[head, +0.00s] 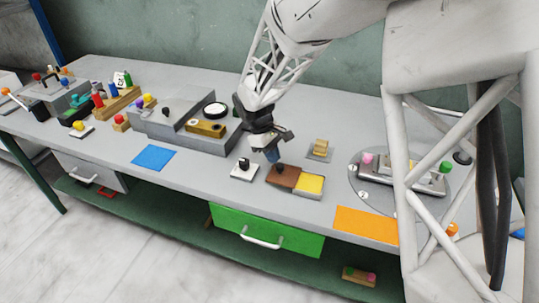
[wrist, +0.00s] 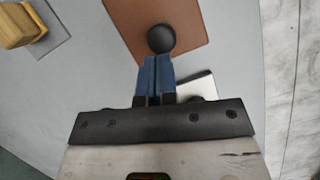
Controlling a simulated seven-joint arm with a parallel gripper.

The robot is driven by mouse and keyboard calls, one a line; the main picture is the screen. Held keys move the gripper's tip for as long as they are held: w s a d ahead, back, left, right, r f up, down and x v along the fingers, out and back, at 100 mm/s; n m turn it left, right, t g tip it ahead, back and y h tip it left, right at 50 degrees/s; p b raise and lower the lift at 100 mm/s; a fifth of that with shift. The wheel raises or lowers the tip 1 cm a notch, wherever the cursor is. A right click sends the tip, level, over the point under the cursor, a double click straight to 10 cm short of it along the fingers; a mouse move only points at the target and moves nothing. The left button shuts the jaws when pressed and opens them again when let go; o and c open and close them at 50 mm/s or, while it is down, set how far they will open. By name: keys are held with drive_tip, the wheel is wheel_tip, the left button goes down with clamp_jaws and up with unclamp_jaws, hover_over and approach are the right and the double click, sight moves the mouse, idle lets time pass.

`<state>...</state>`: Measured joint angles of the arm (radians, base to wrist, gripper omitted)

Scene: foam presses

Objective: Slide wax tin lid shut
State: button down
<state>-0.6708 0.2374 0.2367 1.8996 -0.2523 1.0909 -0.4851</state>
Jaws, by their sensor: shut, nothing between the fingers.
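The wax tin (head: 324,188) stands near the front edge of the bench. Its brown lid (head: 284,174) covers the left part, and yellow wax (head: 309,184) lies uncovered on the right. In the wrist view the lid (wrist: 190,22) carries a round black knob (wrist: 161,38). My gripper (head: 272,157) is above the lid's left end. Its blue fingers are shut together and empty. In the wrist view the fingertips (wrist: 155,60) are right beside the knob; I cannot tell whether they touch it. The wax is out of the wrist view.
A white block with a black knob (head: 244,169) stands just left of the tin; its edge shows in the wrist view (wrist: 197,88). A yellow block (head: 320,147) on a grey plate is behind. A grey press housing (head: 213,137) stands left, a round turntable (head: 360,184) right.

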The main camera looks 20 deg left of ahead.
sight(292, 172)
drive_tip(key=d, duration=0.8)
drive_tip(key=shift+d+f, duration=0.1)
drive_tip(key=shift+d, duration=0.2)
drive_tip(key=shift+a, duration=0.1)
drive_tip(key=shift+w+a, duration=0.1)
drive_tip(key=shift+a, duration=0.35)
drive_tip(key=a, duration=0.1)
drive_tip(key=w+a, duration=0.1)
drive_tip(key=a, duration=0.1)
drive_tip(key=shift+a, duration=0.1)
drive_tip(key=s+v, duration=0.1)
drive_tip(key=v, duration=0.9)
drive_tip(key=shift+w, duration=0.45)
drive_tip(key=a, duration=0.3)
